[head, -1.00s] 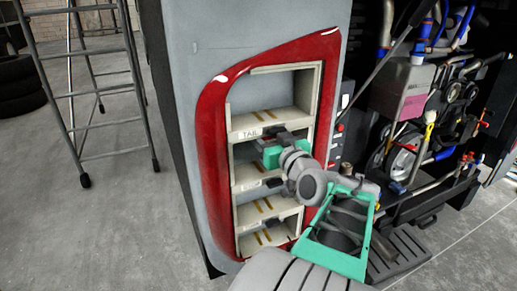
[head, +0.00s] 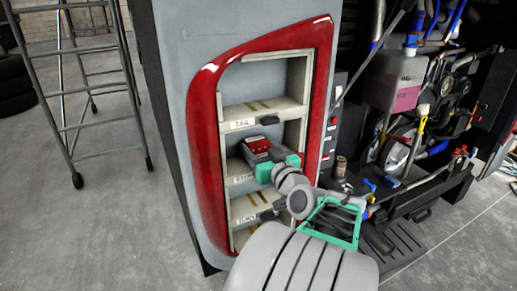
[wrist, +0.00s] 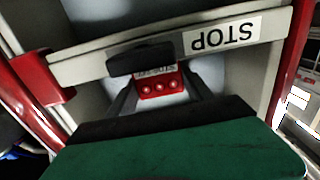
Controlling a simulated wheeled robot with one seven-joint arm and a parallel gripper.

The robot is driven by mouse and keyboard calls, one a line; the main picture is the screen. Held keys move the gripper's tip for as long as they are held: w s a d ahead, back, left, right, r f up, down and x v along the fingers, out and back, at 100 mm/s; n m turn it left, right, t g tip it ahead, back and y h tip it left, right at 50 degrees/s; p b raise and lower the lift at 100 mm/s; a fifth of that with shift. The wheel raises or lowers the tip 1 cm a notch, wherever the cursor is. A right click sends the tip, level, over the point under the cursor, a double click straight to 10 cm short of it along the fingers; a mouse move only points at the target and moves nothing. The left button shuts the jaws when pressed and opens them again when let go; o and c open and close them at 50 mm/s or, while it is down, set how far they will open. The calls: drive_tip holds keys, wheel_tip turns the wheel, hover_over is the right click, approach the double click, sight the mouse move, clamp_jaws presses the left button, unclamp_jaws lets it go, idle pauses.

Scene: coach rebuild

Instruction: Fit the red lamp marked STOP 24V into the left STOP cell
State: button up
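The red lamp (head: 257,146) shows at the tip of my gripper (head: 268,160), in front of the cell between the TAIL and STOP edges. The STOP label (wrist: 222,35) appears upside down on the pale shelf edge. A dark latch (wrist: 140,60) on that edge overlaps the lamp's border. I cannot tell how deep the lamp is.
The red-framed housing (head: 205,130) has several stacked pale cells. The TAIL label (head: 242,124) and another dark latch (head: 270,120) are on the edge above the lamp. An open engine bay (head: 400,110) is at right. A ladder (head: 75,90) stands at left on clear floor.

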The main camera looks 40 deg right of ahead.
drive_tip(key=o, duration=0.4)
drive_tip(key=shift+s+r+p, duration=0.15)
drive_tip(key=shift+r+p, duration=0.15)
drive_tip(key=b+v, duration=0.4)
drive_tip(key=v, duration=0.7)
drive_tip(key=shift+s+a, duration=0.25)
drive_tip(key=shift+s, duration=0.05)
